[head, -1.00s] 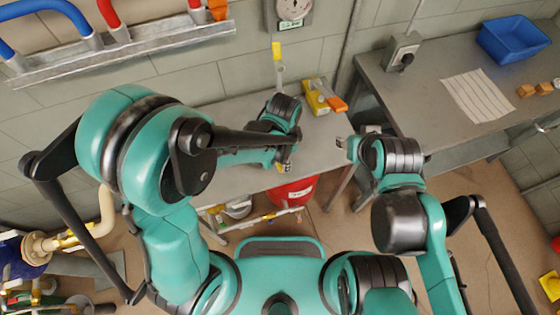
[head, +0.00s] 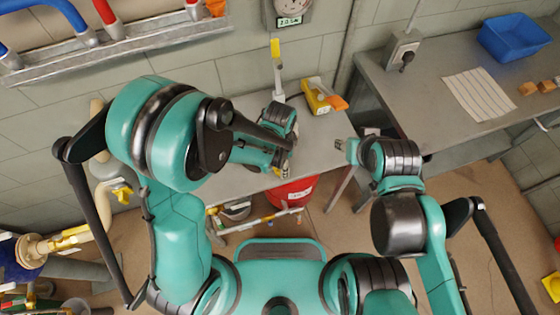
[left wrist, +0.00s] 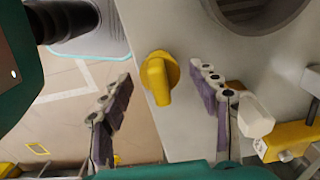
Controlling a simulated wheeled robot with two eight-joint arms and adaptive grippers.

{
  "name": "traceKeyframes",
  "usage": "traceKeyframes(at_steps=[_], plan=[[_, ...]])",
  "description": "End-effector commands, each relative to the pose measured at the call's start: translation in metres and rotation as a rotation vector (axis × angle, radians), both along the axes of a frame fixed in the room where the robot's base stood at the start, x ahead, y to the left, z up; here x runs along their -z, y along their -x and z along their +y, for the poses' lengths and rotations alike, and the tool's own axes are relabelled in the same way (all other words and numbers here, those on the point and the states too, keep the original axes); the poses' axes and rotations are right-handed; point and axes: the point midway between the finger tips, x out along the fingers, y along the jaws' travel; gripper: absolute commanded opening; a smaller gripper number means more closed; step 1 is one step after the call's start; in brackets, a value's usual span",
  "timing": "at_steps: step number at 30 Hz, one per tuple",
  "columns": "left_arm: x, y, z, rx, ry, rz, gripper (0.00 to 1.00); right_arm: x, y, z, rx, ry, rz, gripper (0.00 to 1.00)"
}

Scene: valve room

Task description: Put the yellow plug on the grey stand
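The yellow plug (left wrist: 158,78) has a round base and a raised grip, and sits on the grey bench top near its front edge. In the left wrist view my left gripper (left wrist: 166,100) is open, with one finger on each side of the plug and a gap to both. In the head view my left gripper (head: 283,170) is over the bench's front edge and mostly hides the plug. My right gripper (head: 347,150) is right of it, too small to read. I cannot surely identify the grey stand; a grey round part with a dark hollow (left wrist: 255,10) shows at the wrist view's top.
A pale upright piece with a yellow top (head: 277,60) stands by the wall. A yellow box (head: 322,97) with an orange item lies right of it. A red bucket (head: 291,192) is below the bench. A blue bin (head: 514,38) is on the right-hand bench.

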Motion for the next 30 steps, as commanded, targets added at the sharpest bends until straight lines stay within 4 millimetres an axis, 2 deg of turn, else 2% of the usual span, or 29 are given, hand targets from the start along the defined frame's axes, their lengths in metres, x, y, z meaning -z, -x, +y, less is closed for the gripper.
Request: traceKeyframes(at_steps=[8, 11, 14, 24, 30], plan=[[-0.001, 0.0, 0.0, 0.0, 0.0, 0.0, 0.62, -0.001, 0.0, 0.0, 0.0, 0.0, 0.0, 0.4], [-0.008, 0.0, 0.0, 0.0, 0.0, 0.0, 0.62, -0.007, 0.0, 0.0, 0.0, 0.0, 0.0, 0.4], [-0.025, 0.0, 0.0, 0.0, 0.0, 0.0, 0.62, -0.012, 0.0, 0.0, 0.0, 0.0, 0.0, 0.4], [-0.099, 0.001, 0.0, 0.0, 0.0, 0.0, 0.62, -0.036, 0.0, 0.0, 0.0, 0.0, 0.0, 0.4], [-0.121, 0.0, 0.0, 0.0, 0.0, 0.0, 0.62, -0.041, 0.0, 0.0, 0.0, 0.0, 0.0, 0.4]])
